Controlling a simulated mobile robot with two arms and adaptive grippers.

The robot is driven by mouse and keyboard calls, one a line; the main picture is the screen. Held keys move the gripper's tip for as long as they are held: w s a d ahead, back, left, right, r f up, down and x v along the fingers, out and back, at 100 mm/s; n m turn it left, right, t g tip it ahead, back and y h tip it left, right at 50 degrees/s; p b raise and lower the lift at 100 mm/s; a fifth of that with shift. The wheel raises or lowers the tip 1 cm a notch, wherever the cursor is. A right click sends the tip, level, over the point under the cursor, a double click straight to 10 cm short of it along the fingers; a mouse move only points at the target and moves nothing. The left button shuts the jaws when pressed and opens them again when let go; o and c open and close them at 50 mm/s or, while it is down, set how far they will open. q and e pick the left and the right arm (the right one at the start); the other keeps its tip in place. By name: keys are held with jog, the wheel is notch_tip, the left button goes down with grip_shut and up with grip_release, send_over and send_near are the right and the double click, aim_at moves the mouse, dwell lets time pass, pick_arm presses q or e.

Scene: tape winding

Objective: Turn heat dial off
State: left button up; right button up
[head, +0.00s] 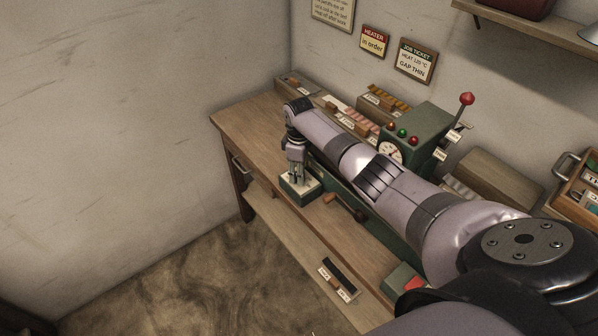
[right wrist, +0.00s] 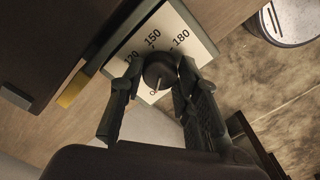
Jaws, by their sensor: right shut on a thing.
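The heat dial is a dark round knob (right wrist: 160,67) on a white plate (right wrist: 178,22) marked 120, 150 and 180 in the right wrist view. A pale pointer mark shows on the knob's side nearer my gripper. My right gripper (right wrist: 160,80) is shut on the knob, one finger on each side. In the head view my right gripper (head: 297,178) points down at a small green box with a pale top (head: 300,194) near the left part of the bench. The knob is hidden there by the fingers. My left gripper is not in view.
The wooden bench (head: 247,130) runs along the wall. A green machine with a gauge (head: 391,150), coloured lamps and a red-topped lever (head: 467,99) stands behind my arm. A wooden-handled tool (head: 345,206) lies to the right of the box. A job ticket (head: 415,61) hangs above.

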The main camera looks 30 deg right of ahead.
jog(key=shift+n, duration=1.1)
jog(key=o, duration=1.2)
jog(key=shift+c, duration=0.2)
notch_tip(320, 180, up, 12)
